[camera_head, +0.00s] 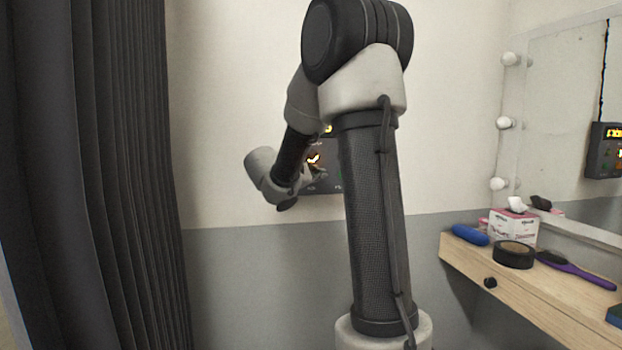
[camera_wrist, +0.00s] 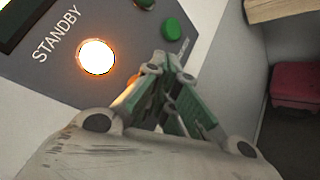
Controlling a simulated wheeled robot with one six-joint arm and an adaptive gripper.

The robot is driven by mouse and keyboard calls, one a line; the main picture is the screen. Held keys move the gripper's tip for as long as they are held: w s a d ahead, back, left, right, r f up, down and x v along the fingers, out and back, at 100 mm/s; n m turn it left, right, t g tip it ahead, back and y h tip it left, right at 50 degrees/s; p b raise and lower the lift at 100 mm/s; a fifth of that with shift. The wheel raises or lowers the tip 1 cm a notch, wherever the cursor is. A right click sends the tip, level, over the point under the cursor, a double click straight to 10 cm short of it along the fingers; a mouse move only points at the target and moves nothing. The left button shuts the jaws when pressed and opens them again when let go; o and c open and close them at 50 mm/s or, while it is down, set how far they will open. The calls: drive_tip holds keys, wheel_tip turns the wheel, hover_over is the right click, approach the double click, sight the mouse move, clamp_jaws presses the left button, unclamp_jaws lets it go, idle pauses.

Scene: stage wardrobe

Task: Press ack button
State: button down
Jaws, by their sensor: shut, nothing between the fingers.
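A dark grey control panel (camera_head: 331,152) is on the wall behind my arm, which covers much of it. In the wrist view the panel (camera_wrist: 54,72) bears the word STANDBY, a brightly glowing round light (camera_wrist: 97,57) and a green button (camera_wrist: 172,28). Part of another round light (camera_wrist: 145,4) shows at the top edge. An orange glow shows beside my left finger, its source mostly hidden. No ack label is readable. My gripper (camera_wrist: 158,64) is shut and empty, its tips in front of the panel, right of the glowing light and below the green button. I cannot tell whether they touch the panel.
A dark curtain (camera_head: 95,170) hangs at the left. A wooden shelf (camera_head: 520,297) at the right holds a tissue box (camera_head: 513,229), black tape roll (camera_head: 513,255), blue item (camera_head: 470,235) and purple brush (camera_head: 578,270), below a mirror (camera_head: 565,110).

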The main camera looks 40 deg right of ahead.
drive_tip(key=shift+w, duration=0.1)
drive_tip(key=shift+w+d, duration=0.25)
drive_tip(key=shift+w+d, duration=0.15)
drive_tip(key=shift+w, duration=0.2)
idle(0.9)
drive_tip(key=shift+s, duration=0.1)
drive_tip(key=shift+s+a, duration=0.35)
drive_tip(key=shift+s, duration=0.3)
drive_tip(key=shift+s+a, duration=0.35)
drive_tip(key=shift+s, duration=0.4)
drive_tip(key=shift+s+a, duration=0.4)
drive_tip(key=shift+s, duration=0.35)
drive_tip(key=shift+s+a, duration=0.35)
drive_tip(key=shift+s, duration=0.4)
